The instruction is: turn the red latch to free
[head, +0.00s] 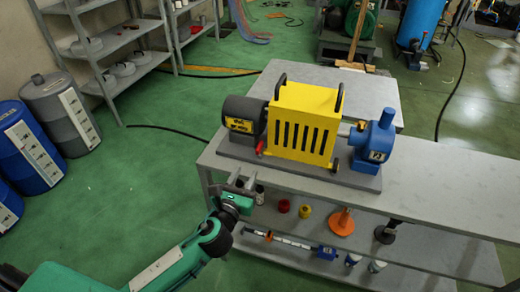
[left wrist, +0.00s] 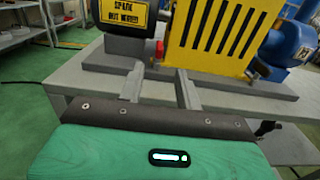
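The red latch (head: 261,146) is a small lever at the lower left corner of the yellow slotted guard (head: 303,118), beside the dark motor (head: 243,117). In the left wrist view the latch (left wrist: 160,49) shows as a small red piece between motor and guard, ahead of my fingers. My left gripper (head: 243,180) is in front of and below the latch, near the table's front edge, apart from it. Its two fingers (left wrist: 160,88) stand apart with nothing between them. My right gripper is not in view.
The unit sits on a grey base plate (head: 345,180) on a grey table (head: 440,188). A blue pump (head: 372,140) stands to its right. Drums (head: 62,115) and shelving stand at the left.

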